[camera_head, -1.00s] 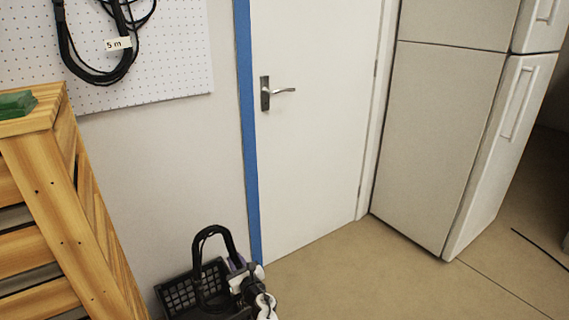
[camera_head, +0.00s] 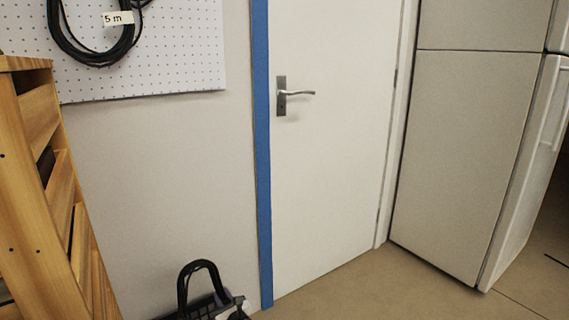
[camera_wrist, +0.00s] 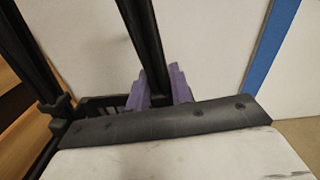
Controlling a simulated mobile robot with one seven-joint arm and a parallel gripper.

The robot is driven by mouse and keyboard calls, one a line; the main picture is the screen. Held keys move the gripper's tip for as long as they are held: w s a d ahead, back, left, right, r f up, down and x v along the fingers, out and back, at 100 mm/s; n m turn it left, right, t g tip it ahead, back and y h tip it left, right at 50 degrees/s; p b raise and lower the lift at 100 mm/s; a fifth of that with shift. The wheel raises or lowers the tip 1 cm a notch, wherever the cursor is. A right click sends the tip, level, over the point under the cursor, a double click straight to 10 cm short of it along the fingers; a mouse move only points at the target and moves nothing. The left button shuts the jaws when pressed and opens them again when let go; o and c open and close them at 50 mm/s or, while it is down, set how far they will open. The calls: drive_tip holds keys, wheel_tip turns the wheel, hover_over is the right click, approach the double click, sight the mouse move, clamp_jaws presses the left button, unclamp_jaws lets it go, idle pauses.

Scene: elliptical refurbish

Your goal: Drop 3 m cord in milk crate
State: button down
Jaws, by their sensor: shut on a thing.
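A black cord (camera_head: 199,275) rises as a narrow arch at the bottom of the head view. No length label shows on it. In the wrist view the purple fingers of my gripper (camera_wrist: 160,87) are shut on a strand of this cord (camera_wrist: 146,35). The black milk crate (camera_wrist: 98,102), with its slotted wall, shows in the wrist view behind and left of the fingers, partly hidden by my gripper. Most of the crate is below the head view's edge. I cannot tell how far the cord is above or inside the crate.
A pegboard (camera_head: 185,60) holds another black cord (camera_head: 66,40) labelled 5 m. A wooden slatted unit (camera_head: 35,190) stands at the left. A white door (camera_head: 335,160) with blue trim (camera_head: 262,150) and a fridge (camera_head: 460,150) stand to the right. Bare floor (camera_head: 370,290) lies before the door.

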drive_tip(key=shift+f+b, duration=2.15)
drive_tip(key=shift+f, duration=0.75)
drive_tip(key=c, duration=1.3)
unclamp_jaws()
drive_tip(key=shift+o, duration=0.7)
drive_tip(key=shift+s, duration=0.1)
